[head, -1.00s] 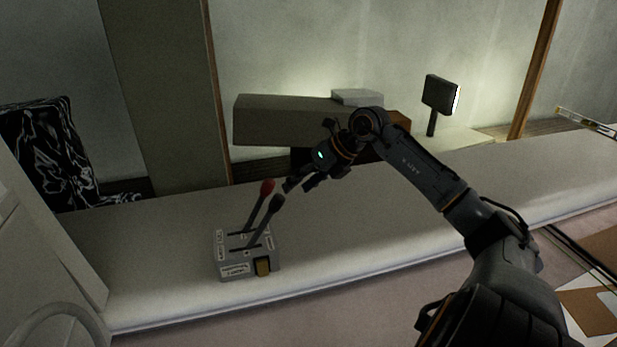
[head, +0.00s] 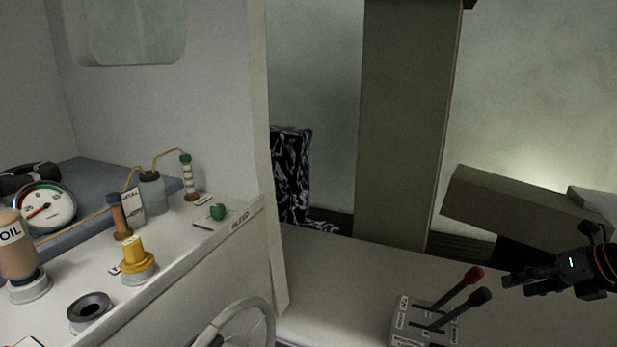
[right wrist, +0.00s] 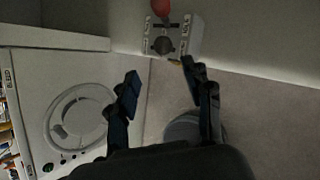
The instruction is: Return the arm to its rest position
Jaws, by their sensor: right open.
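My right gripper (head: 532,284) is at the right edge of the head view, just right of the lever box. It is open and empty, and its two fingers stand apart in the right wrist view (right wrist: 165,88). The lever box (head: 412,325) is grey, with one red-knobbed lever (head: 459,286) and one black-knobbed lever (head: 462,308). The box also shows beyond the fingers in the right wrist view (right wrist: 188,40), and no finger appears to touch it. Most of my right arm is outside the head view. My left gripper is not in view.
A console at left carries a gauge (head: 45,205), an oil bottle (head: 14,248), a yellow-capped fitting (head: 134,256), a black ring (head: 90,311) and a green knob (head: 218,212). A steering wheel (head: 262,318) is below. The bench (head: 330,268) is clear left of the lever box.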

